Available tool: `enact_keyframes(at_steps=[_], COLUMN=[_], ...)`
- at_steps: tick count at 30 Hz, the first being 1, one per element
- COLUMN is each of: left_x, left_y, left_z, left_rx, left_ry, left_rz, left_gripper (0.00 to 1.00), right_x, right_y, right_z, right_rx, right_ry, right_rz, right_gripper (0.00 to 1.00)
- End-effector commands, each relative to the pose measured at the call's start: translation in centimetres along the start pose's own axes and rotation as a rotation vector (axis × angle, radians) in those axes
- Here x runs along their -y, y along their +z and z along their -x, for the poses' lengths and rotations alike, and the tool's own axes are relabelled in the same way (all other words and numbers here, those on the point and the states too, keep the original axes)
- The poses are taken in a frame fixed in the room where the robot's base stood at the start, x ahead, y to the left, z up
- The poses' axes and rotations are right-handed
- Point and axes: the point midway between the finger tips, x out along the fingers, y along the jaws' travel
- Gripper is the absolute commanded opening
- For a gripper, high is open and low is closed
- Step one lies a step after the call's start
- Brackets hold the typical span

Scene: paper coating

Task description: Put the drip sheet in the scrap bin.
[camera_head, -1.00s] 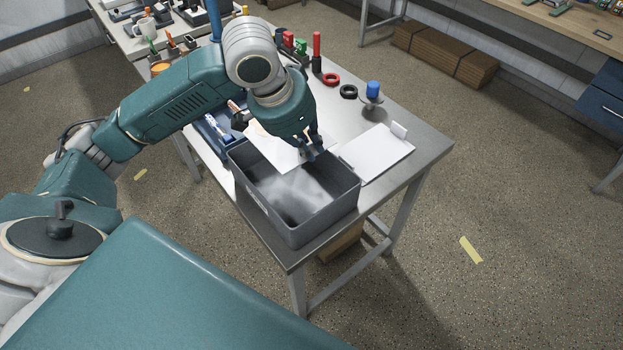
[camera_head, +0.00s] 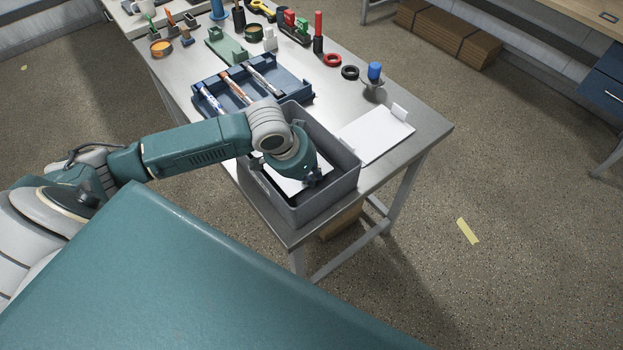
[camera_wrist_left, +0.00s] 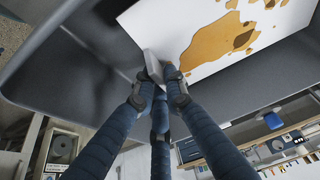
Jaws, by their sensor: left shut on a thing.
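The drip sheet (camera_wrist_left: 220,30) is white with brown stains in the left wrist view. Its white surface also shows in the head view (camera_head: 289,187), partly covered by my arm. My left gripper (camera_head: 313,180) is shut on the sheet's edge, seen close up in the left wrist view (camera_wrist_left: 160,75). The gripper and sheet are down inside the grey open-topped scrap bin (camera_head: 338,199), whose walls (camera_wrist_left: 85,60) surround them. The bin stands at the table's near corner. My right gripper is not in view.
A blue tray with markers (camera_head: 297,84) sits behind the bin. A white board or sheet (camera_head: 375,135) lies to its right. Tape rings (camera_head: 332,60), a blue-topped item (camera_head: 375,72) and tools stand farther back.

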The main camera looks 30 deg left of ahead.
Motion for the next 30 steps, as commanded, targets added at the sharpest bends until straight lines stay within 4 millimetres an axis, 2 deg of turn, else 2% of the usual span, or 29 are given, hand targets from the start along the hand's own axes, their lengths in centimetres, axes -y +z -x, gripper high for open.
enact_keyframes(at_steps=[3,6,10,17,18,20,30], left_x=[0.0,0.0,0.0,0.0,0.0,0.0,0.0], left_y=[0.7,1.0,1.0,1.1,1.1,1.1,1.1], left_z=[-1.6,-2.4,-2.5,-2.7,-2.7,-2.7,-2.5], left_rx=[0.003,0.002,0.001,0.001,0.001,0.001,0.001], left_ry=[0.001,0.0,0.0,0.0,0.0,0.0,0.0], left_rz=[0.002,0.0,-0.001,0.0,0.0,0.0,0.0], left_gripper=[0.0,0.0,0.0,0.0,0.17,0.29,0.3], right_x=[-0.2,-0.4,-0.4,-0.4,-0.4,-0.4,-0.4], right_y=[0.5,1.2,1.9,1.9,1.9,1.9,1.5], right_z=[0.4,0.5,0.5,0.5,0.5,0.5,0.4], right_rx=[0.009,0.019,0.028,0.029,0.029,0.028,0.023], right_ry=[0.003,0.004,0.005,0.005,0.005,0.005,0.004], right_rz=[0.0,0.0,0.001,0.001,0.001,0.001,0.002], right_gripper=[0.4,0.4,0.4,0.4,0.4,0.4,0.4])
